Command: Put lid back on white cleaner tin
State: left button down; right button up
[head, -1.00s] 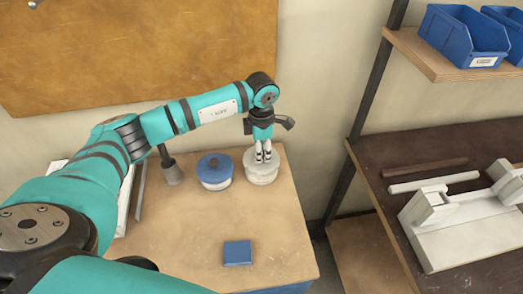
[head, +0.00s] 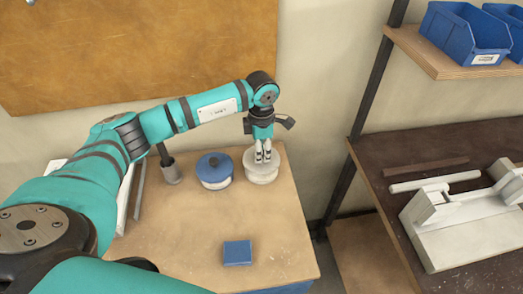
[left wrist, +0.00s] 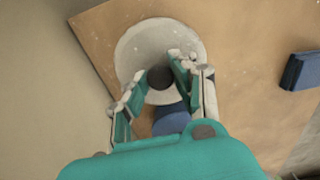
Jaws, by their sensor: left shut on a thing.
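The white cleaner tin (head: 261,178) stands upright at the back right of the wooden bench top. Its pale round lid (left wrist: 140,45) is on top of the tin or right at its rim; I cannot tell whether it is fully seated. My left gripper (head: 263,158) points down over the tin, shut on the lid's dark knob. In the left wrist view the gripper's fingers (left wrist: 160,85) stand either side of the knob (left wrist: 160,77). My right gripper is in neither view.
A blue-lidded tin (head: 214,170) stands close left of the white tin. A grey metal tool (head: 171,172) stands further left. A blue block (head: 237,253) lies near the bench front. A shelf unit with blue bins (head: 463,38) and a white clamp fixture (head: 465,225) is at the right.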

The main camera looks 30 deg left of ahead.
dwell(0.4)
pick_arm(q)
jog(key=c, duration=0.5)
grip_release()
jog(key=shift+r, duration=0.1)
jog(key=shift+r+p, duration=1.9)
jog(key=shift+r, duration=1.55)
grip_shut()
